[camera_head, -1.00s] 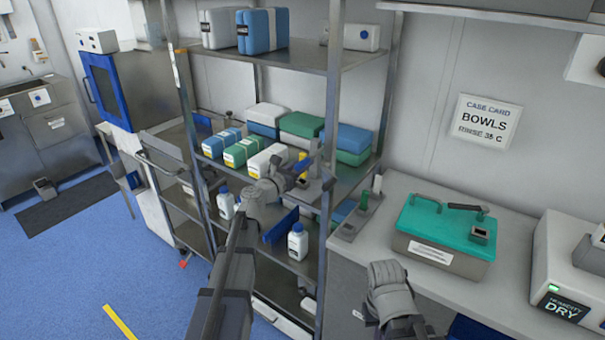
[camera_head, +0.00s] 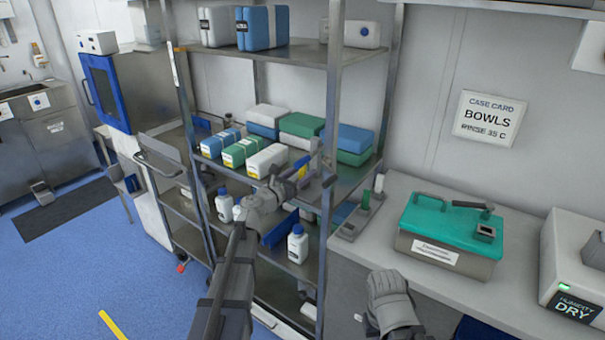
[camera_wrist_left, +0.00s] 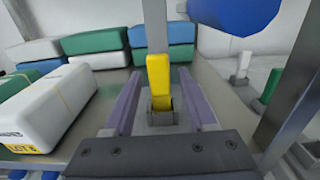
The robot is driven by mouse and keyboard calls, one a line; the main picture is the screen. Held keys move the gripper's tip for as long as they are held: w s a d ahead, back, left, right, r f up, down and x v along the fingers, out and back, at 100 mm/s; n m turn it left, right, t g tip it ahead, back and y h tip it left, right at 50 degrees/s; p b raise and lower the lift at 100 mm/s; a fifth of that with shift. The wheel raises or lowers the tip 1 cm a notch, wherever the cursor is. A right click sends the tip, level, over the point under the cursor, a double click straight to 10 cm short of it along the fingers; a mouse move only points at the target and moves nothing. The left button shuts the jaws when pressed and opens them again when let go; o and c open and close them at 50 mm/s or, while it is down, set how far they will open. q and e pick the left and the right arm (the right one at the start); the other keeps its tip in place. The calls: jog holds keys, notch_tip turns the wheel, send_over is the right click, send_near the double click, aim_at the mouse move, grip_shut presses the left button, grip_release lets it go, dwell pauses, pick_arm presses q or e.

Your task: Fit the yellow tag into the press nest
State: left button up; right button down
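The yellow tag (camera_wrist_left: 159,78) stands upright in the left wrist view, its lower end inside a small grey socket (camera_wrist_left: 164,117) that looks like the press nest. A grey post (camera_wrist_left: 155,25) rises just behind it. My left gripper (camera_wrist_left: 160,103) is open, with its purple fingers on either side of the tag and visible gaps to it. In the head view the left gripper (camera_head: 292,182) is at the shelf edge, beside the small yellow tag (camera_head: 303,172). How deep the tag sits is hidden.
Boxes (camera_head: 267,160) fill the shelf to the left and behind. A blue rounded part (camera_wrist_left: 235,12) hangs close at upper right in the wrist view. A white bottle (camera_head: 298,243) stands below. A teal-lidded case (camera_head: 446,258) stands on the right counter.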

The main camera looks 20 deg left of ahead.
pick_arm(q)
jog(key=shift+r, duration=0.25)
jog(key=v, duration=1.2)
jog(key=shift+f, duration=0.15)
